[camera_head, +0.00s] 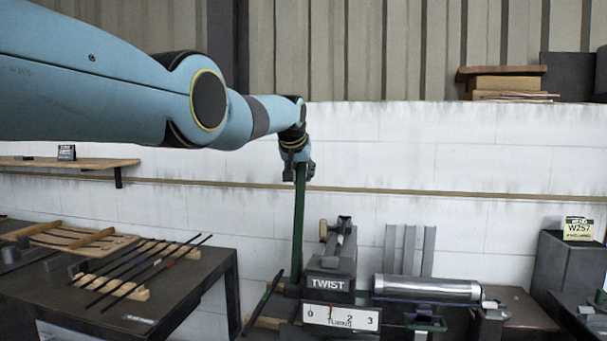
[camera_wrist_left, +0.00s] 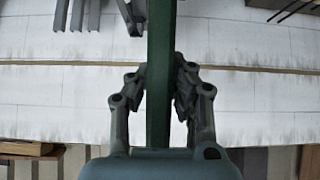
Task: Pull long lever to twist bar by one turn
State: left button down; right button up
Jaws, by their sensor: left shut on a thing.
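The long green lever (camera_head: 299,225) stands nearly upright on the left side of the machine labelled TWIST (camera_head: 328,284). My left gripper (camera_head: 300,172) is shut on the lever near its top. The left wrist view shows the lever (camera_wrist_left: 161,60) running between the two fingers (camera_wrist_left: 160,90). The turn scale (camera_head: 341,317) on the machine's front reads 0 to 3, with a red pointer near 1. A dark bar (camera_head: 265,303) leans at the machine's lower left; I cannot tell whether it is the bar in the machine. My right gripper is not in view.
A dark table (camera_head: 190,292) with several thin rods (camera_head: 150,266) on wooden blocks stands at the left. A shiny metal cylinder (camera_head: 427,288) lies right of the machine. A dark cabinet (camera_head: 567,268) stands at the far right. The white wall (camera_head: 450,150) is behind.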

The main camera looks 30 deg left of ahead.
pick_arm(q)
jog(key=shift+d, duration=0.1)
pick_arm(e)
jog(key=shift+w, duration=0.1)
pick_arm(q)
jog(key=c, duration=1.2)
grip_release()
jog(key=shift+w+f, duration=0.1)
jog(key=shift+o, duration=0.2)
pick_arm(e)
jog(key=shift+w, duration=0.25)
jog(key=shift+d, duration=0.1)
pick_arm(q)
jog(key=shift+r, duration=0.2)
jog(key=shift+s+r, duration=0.35)
jog(key=v, duration=1)
jog(key=shift+s+r, duration=0.2)
jog(key=shift+s, duration=0.15)
jog(key=shift+d, duration=0.15)
